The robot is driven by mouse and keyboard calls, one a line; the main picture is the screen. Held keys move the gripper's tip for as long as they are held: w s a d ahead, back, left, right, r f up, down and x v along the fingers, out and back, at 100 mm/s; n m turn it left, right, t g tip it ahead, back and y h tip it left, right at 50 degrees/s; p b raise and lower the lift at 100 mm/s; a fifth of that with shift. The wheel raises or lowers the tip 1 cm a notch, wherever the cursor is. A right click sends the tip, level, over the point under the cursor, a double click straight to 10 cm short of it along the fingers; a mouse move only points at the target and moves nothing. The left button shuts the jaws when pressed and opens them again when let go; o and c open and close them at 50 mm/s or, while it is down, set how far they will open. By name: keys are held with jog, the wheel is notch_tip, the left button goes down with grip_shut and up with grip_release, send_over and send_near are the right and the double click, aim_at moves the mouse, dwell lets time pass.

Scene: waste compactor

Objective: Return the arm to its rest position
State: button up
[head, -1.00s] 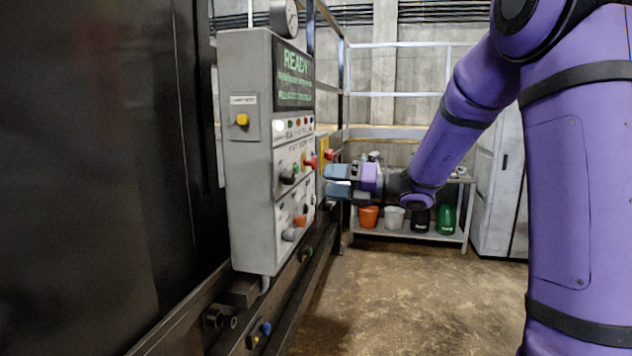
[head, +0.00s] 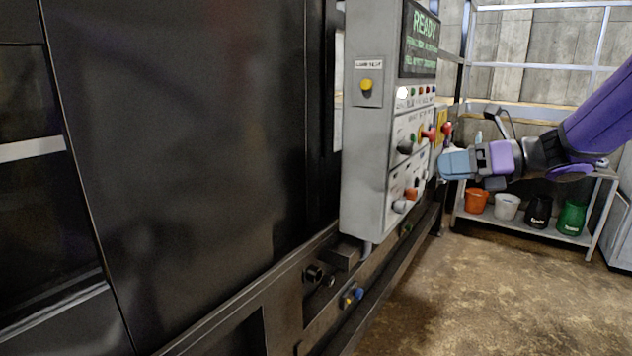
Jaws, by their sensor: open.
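My gripper (head: 450,166) is at the right of the head view, at the end of my purple arm, which reaches in from the right edge. Its blue-grey fingers point left toward the front face of the grey control panel (head: 364,190). I see nothing held in it. The fingers overlap the panel's right edge in the picture, and I cannot tell whether they touch it. The panel's screen (head: 420,40) reads READY. Red (head: 429,134) and dark knobs (head: 405,148) sit on the panel face left of the gripper.
The dark compactor wall (head: 190,170) fills the left, with a rail (head: 270,300) along its base. A shelf (head: 540,229) with orange, white, black and green buckets stands behind my gripper. A railing (head: 545,66) runs behind it. The concrete floor (head: 480,300) at right is clear.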

jog(key=s+a+f+n+g+h, duration=0.1)
jog(key=s+n+g+h, duration=0.15)
jog(key=s+n, duration=0.5)
jog(key=s+a+f+n+g+h, duration=0.1)
jog(key=s+a+n+h, duration=0.1)
jog(key=s+n+h, duration=0.4)
jog(key=s+d+n+t+h, duration=0.2)
jog(key=s+d+n+h, duration=0.3)
jog(key=s+n, duration=0.6)
jog(key=d+n, duration=0.2)
jog(key=n, duration=0.1)
jog(key=shift+f+t, duration=0.15)
jog(key=shift+t, duration=0.2)
